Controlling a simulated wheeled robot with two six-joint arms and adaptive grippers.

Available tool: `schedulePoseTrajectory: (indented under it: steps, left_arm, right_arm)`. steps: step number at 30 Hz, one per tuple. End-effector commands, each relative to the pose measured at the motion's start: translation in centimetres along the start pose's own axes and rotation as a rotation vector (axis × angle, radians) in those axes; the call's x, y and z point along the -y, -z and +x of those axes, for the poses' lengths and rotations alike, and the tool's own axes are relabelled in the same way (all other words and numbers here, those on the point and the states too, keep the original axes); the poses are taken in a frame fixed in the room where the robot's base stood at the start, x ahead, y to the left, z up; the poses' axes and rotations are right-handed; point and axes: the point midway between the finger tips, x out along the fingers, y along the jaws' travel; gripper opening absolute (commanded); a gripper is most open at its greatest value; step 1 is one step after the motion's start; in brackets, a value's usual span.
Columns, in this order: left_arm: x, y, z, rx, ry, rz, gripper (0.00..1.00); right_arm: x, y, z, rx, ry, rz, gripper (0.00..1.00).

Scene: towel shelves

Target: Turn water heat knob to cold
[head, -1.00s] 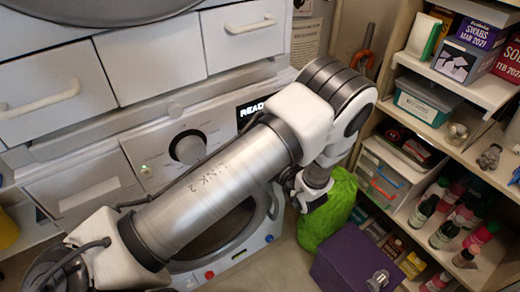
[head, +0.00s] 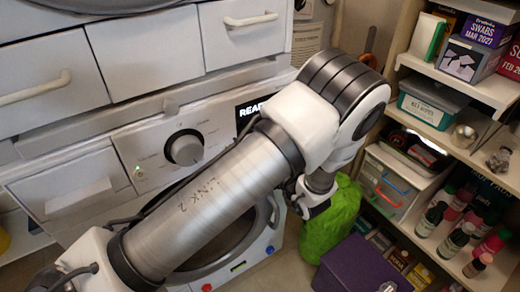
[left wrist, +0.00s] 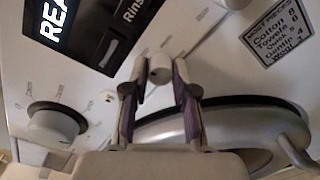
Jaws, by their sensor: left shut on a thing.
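A small round knob (left wrist: 160,68) on the white machine's control panel sits between the fingertips of my left gripper (left wrist: 160,78) in the left wrist view. The two fingers close on its sides. I cannot read a label that names it as the water heat knob. A larger dial (left wrist: 55,125) stands to the left on the same panel, apart from the gripper. This dial also shows in the head view (head: 185,148). My left arm hides the small knob and the fingertips in the head view. My right gripper is in neither view.
The machine's lit display (left wrist: 70,20) lies by the knob. Its round door (left wrist: 235,125) is below the panel. In the head view a green bag (head: 330,222) and purple box (head: 355,262) stand on the floor, beside stocked shelves (head: 455,85).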

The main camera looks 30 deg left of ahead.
Motion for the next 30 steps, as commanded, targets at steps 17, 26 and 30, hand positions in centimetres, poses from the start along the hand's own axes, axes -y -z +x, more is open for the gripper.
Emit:
schedulePoseTrajectory:
  steps: [17, 26, 30]
  left_arm:
    - [0.0, 0.0, 0.0, 0.000, 0.000, 0.000, 0.52]
    - [-0.7, -0.5, 0.0, -0.008, 0.001, 0.202, 0.52]
    - [-0.8, -0.5, 0.0, -0.018, 0.001, 0.468, 0.52]
  right_arm:
    - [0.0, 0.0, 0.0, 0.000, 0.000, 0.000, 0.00]
    - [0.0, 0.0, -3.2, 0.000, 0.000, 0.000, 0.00]
    - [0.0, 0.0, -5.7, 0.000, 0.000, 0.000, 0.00]
